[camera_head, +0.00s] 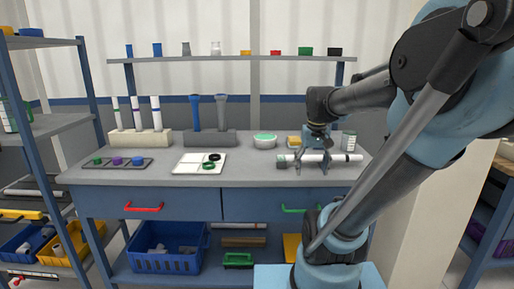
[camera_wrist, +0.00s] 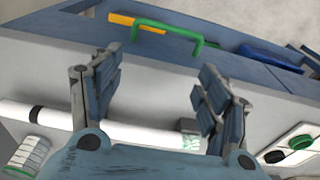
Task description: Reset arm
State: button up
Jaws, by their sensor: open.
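A white pipe (camera_head: 340,157) with a green end and a dark band lies level at the right side of the workbench (camera_head: 240,177). It also shows in the wrist view (camera_wrist: 135,130), crossing behind the finger bases. My gripper (camera_head: 313,163) is over the pipe, with its fingers pointing down in front of it. In the wrist view my gripper (camera_wrist: 155,75) has its fingers spread wide with nothing between the tips. I cannot tell whether a finger touches the pipe. Parts of the pipe are hidden behind the fingers.
A white tray (camera_head: 185,168) with a black and a green ring lies mid-bench. Upright pipes stand in a beige block (camera_head: 140,138) and a grey block (camera_head: 210,139). A jar (camera_head: 349,140) and a bowl (camera_head: 265,142) stand near my arm. A shelf (camera_head: 230,58) spans the back.

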jog(key=s+f, duration=1)
jog(key=f, duration=0.1)
jog(key=shift+s+t, duration=0.35)
jog(key=shift+t, duration=0.05)
